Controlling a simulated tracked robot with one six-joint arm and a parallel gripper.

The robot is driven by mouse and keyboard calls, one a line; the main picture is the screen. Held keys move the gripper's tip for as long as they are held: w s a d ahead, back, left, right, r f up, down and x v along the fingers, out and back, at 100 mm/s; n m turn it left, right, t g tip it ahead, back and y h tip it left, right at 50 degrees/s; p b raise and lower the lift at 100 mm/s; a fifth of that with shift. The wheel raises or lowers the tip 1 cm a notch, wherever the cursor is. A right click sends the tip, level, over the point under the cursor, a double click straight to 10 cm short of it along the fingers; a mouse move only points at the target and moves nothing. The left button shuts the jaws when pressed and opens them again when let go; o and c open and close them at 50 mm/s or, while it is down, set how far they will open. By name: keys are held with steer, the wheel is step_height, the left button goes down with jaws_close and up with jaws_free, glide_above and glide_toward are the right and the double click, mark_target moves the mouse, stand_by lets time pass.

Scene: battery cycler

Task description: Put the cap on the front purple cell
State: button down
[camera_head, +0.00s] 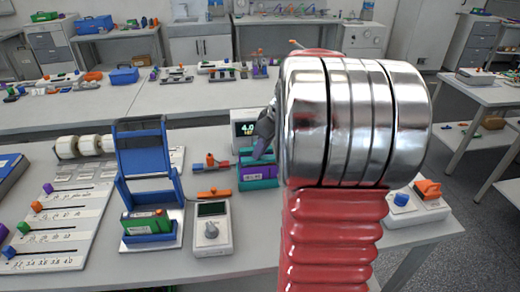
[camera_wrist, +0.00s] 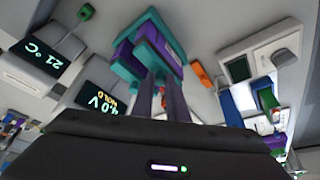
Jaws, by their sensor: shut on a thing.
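My gripper (camera_head: 262,138) reaches down over a teal holder (camera_head: 258,170) on the near bench, left of my red arm. Purple cells (camera_head: 258,183) show in the holder, low at its front. In the wrist view my gripper's fingers (camera_wrist: 160,82) come together on a teal piece (camera_wrist: 150,60), which looks like the cap. It lies right against the purple and teal of the holder. I cannot tell whether the cap touches the front purple cell or is just above it, as the fingers cover the contact.
A display reading 4.0 (camera_head: 244,128) stands behind the holder. An orange piece (camera_head: 213,193) and a white meter with a dial (camera_head: 211,228) are to its left. A blue stand with a green cell (camera_head: 148,222) is farther left. My arm hides the bench to the right.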

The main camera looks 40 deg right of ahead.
steer(key=shift+f, duration=0.25)
stand_by(0.5)
steer(key=c, duration=1.7)
jaws_free()
steer(key=shift+o, duration=0.7)
steer(key=o, duration=0.4)
steer(key=shift+r, duration=0.15)
steer(key=shift+r, duration=3.35)
steer(key=shift+c, duration=0.3)
jaws_close()
